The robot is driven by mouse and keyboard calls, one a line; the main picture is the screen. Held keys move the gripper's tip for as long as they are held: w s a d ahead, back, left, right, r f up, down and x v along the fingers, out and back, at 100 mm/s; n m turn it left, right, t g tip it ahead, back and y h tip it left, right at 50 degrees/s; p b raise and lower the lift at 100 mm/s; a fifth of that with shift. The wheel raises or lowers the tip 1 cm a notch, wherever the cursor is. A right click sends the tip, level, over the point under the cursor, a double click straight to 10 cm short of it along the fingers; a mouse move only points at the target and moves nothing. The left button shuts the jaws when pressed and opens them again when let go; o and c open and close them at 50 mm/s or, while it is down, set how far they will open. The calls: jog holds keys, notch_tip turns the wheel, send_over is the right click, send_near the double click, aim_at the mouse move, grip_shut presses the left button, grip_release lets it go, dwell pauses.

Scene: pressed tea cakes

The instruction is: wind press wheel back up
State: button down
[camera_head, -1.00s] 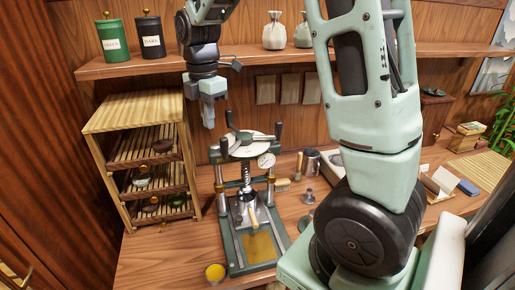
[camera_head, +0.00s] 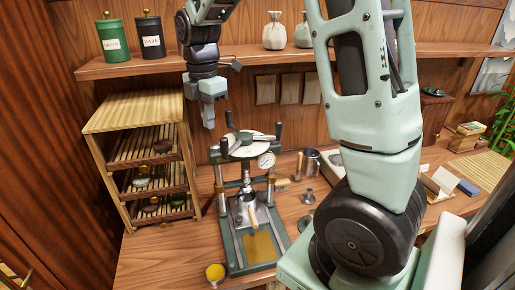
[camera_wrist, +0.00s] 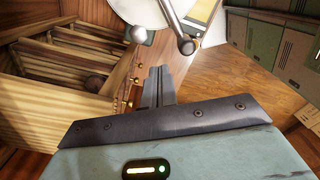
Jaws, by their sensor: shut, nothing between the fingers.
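The press (camera_head: 232,240) stands on the counter, with a green frame and a pale round wheel (camera_head: 258,147) on top carrying dark-gripped handles (camera_head: 224,147). Below the wheel, a short length of screw shows above the metal ram (camera_head: 245,194). My gripper (camera_head: 209,124) points down, to the left of and slightly above the wheel, apart from it. Its fingers are shut together and empty. In the wrist view the shut fingers (camera_wrist: 158,78) lie below the wheel's pale edge (camera_wrist: 120,8) in the picture, close to a ball-ended metal rod (camera_wrist: 187,46).
A slatted wooden rack (camera_head: 130,110) with several dark cakes stands left of the press. A shelf (camera_head: 110,68) with canisters runs behind my arm. A brass-coloured cup (camera_head: 215,273) sits at the front edge. Small tools and a metal mug (camera_head: 312,161) stand right.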

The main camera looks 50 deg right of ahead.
jog(key=shift+f, duration=0.1)
notch_tip(320, 180, down, 4)
jog(key=b, duration=0.3)
jog(key=shift+f, duration=0.25)
dwell(0.4)
jog(key=shift+s, duration=0.25)
jog(key=shift+s+d, duration=0.15)
jog(key=shift+s, duration=0.2)
jog(key=shift+s, duration=0.35)
jog(key=s, duration=0.3)
jog(key=shift+s+d+b, duration=0.35)
jog(key=shift+s+d, duration=0.1)
